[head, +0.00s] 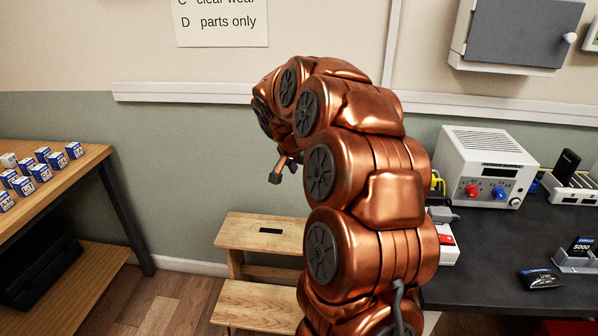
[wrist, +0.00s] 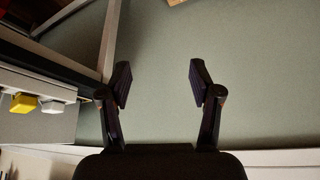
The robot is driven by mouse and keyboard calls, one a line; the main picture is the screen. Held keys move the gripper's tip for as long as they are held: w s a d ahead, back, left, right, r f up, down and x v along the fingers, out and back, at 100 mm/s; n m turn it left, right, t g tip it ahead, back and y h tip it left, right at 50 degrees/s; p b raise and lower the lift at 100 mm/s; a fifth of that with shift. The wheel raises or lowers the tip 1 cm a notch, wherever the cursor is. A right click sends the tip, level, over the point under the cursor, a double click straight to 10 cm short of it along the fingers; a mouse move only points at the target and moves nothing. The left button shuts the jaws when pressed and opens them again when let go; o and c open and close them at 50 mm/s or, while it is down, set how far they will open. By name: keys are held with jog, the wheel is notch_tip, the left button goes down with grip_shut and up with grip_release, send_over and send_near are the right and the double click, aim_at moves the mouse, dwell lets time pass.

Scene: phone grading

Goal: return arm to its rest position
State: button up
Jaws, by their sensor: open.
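My gripper (head: 284,172) hangs from the bent copper arm, over the floor and wooden step stool, left of the dark bench. In the wrist view my gripper (wrist: 160,82) is open, with nothing between its fingers. A white strip (head: 449,255) with a red switch lies at the bench's left edge, partly hidden by my arm. A grey plug (head: 442,214) shows at its far end. A bit of yellow (head: 438,183), perhaps the yellow plug or its cord, shows behind it. In the wrist view a yellow block (wrist: 24,103), likely the plug, sits beside a pale grey one (wrist: 54,107) at the left.
A white power supply (head: 486,168) with red and blue terminals stands on the dark bench (head: 490,270). A dark packet (head: 540,279) and a card stand (head: 577,260) are at the right. A wooden stool (head: 262,232) stands below my gripper.

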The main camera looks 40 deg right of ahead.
jog(key=shift+w+a+n, duration=0.3)
jog(key=shift+w+a, duration=0.05)
jog(key=shift+a, duration=0.25)
jog(key=s+a+f+n+g+y, duration=0.1)
jog(key=s+a+n, duration=0.2)
jog(key=s+a, duration=0.4)
jog(key=s+a+f+n+y, duration=0.1)
jog(key=s+a+n+y, duration=0.2)
jog(key=a, duration=0.7)
jog(key=s+a+f+n+g, duration=0.1)
jog(key=s+a+n, duration=0.2)
jog(key=s+a, duration=0.35)
jog(key=s+a+f+n+g+y, duration=0.1)
jog(key=s+a+n+g, duration=0.15)
jog(key=s, duration=0.75)
jog(key=s+a+f+n, duration=0.2)
jog(key=s+a, duration=0.3)
jog(key=s, duration=0.3)
jog(key=s+p+v, duration=0.2)
jog(key=p+v, duration=1.3)
jog(key=v, duration=0.2)
jog(key=shift+d+r+t+p, duration=0.3)
jog(key=shift+r+t, duration=0.15)
jog(key=shift+s, duration=0.15)
